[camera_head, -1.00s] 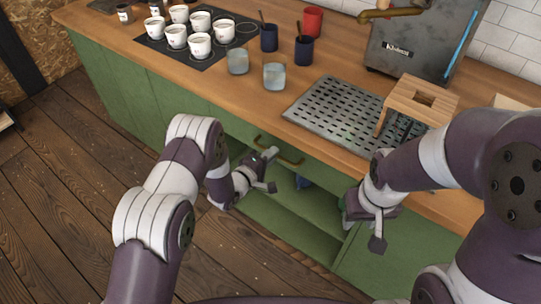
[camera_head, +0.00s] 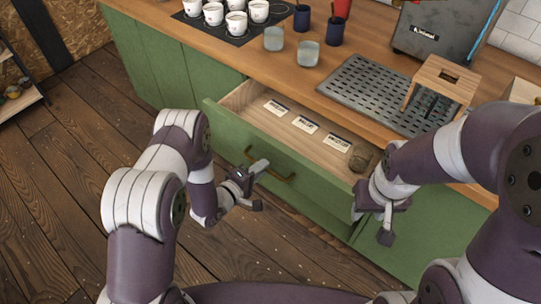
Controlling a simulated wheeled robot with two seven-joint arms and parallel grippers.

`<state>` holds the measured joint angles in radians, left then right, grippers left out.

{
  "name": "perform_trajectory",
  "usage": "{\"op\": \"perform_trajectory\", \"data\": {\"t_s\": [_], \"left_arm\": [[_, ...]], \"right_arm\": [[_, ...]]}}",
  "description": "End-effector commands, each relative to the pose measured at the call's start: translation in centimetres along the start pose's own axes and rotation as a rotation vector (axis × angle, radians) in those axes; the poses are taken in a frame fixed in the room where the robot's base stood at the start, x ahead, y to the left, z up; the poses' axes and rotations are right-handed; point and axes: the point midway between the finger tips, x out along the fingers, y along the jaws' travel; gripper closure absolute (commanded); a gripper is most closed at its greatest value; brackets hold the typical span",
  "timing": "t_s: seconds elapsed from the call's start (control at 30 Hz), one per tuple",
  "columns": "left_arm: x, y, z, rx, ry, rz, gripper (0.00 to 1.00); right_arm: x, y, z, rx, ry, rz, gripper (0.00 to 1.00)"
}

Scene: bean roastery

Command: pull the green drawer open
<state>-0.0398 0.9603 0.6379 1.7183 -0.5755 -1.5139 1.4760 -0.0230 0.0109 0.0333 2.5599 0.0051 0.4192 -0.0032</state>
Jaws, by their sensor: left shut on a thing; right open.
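The green drawer (camera_head: 225,130) stands pulled out from the counter, with its wooden inside showing. Several white labelled cards and a small round dark object (camera_head: 360,158) lie in it. My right gripper (camera_head: 382,222) is open and empty, in front of the cabinet to the right of the drawer.
A perforated metal tray (camera_head: 372,88) and a wooden stand (camera_head: 441,80) are on the wooden counter (camera_head: 300,92). Glasses (camera_head: 307,54), dark cups and white cups stand farther left. A shelf (camera_head: 20,100) is at the far left. The floor in front is clear.

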Motion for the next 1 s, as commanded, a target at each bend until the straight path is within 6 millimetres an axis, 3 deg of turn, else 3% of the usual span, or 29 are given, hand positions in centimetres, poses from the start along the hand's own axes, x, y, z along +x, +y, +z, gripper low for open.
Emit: {"op": "perform_trajectory", "data": {"t_s": [0.1,0.33,0.9,0.93,1.0], "left_arm": [[-2.2,-0.4,0.0,-0.002,0.002,-0.004,1.0],[-4.9,-1.0,0.0,-0.002,0.0,-0.003,1.0],[-5.8,-1.3,0.1,0.0,-0.002,-0.002,1.0],[-5.8,-1.3,0.1,0.0,-0.002,-0.002,0.78],[-5.8,-1.3,0.1,0.0,-0.001,-0.002,0.63]], "right_arm": [[-0.6,0.0,-0.1,0.0,0.0,0.0,0.57],[-1.0,0.0,-0.1,0.0,0.0,0.0,0.57],[-1.1,0.0,-0.1,0.0,0.0,0.0,0.57],[-1.1,0.0,-0.1,0.0,0.0,0.0,0.57],[-1.1,0.0,-0.1,0.0,0.0,0.0,0.57]]}}
